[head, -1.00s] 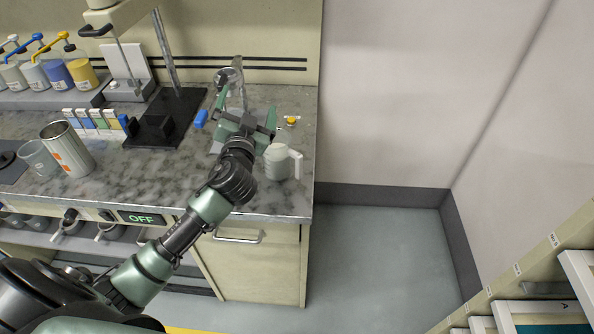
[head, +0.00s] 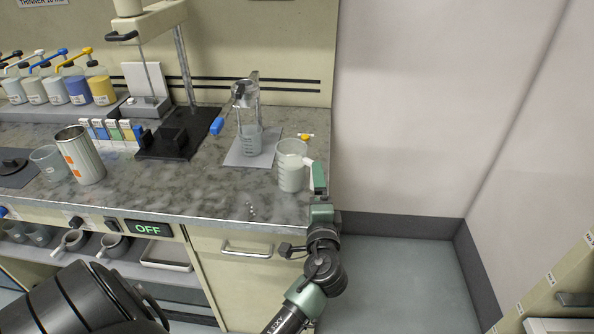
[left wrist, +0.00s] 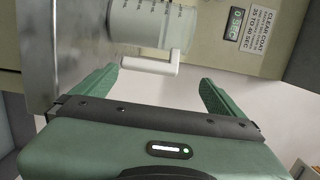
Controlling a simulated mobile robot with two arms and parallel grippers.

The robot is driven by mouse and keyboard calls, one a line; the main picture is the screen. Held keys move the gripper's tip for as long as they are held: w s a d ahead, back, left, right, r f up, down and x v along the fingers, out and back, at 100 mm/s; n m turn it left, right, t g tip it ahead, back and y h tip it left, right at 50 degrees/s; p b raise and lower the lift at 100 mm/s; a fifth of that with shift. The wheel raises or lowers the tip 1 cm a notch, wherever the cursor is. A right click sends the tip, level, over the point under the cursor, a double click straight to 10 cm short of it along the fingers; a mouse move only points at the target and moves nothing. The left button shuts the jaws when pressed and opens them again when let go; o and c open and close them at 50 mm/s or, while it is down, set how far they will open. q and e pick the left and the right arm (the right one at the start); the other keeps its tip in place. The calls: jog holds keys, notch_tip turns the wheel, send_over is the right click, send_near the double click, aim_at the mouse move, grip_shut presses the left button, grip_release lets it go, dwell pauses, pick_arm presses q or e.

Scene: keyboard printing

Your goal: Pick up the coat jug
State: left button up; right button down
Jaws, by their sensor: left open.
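The coat jug is a pale, translucent jug (head: 290,174) with a white handle on its right side, upright near the right end of the bench. My left gripper (head: 319,178) is at the bench's right edge, beside the handle. In the left wrist view the jug (left wrist: 150,22) appears turned, with graduation marks, and its white handle (left wrist: 150,66) lies ahead of and between the spread fingers of the gripper (left wrist: 158,78). The fingers are open and I see no grip on the handle. My right gripper is not in view.
A beaker (head: 250,142) stands on a grey sheet beneath a metal cup on a stand, left of the jug. A metal can (head: 82,158) and a clear beaker (head: 50,166) stand at the left. The bench front (head: 215,192) is mostly clear; a wall lies at right.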

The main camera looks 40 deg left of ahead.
pick_arm(q)
jog(key=shift+w+a+f, duration=0.2)
jog(key=shift+w+f, duration=0.15)
jog(key=shift+f, duration=0.4)
jog(key=shift+w+a, duration=0.15)
jog(key=shift+w, duration=0.1)
jog(key=p+x, duration=0.1)
jog(key=x, duration=0.4)
jog(key=shift+w+a+p, duration=0.2)
jog(key=shift+w+p, duration=0.05)
jog(key=shift+p, duration=0.1)
jog(key=shift+w+a+f, duration=0.1)
jog(key=shift+w+a, duration=0.15)
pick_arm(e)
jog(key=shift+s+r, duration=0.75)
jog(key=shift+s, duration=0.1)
pick_arm(q)
jog(key=shift+s, duration=0.1)
jog(key=shift+c, duration=0.3)
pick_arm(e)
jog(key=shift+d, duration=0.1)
pick_arm(q)
jog(key=c, duration=1.9)
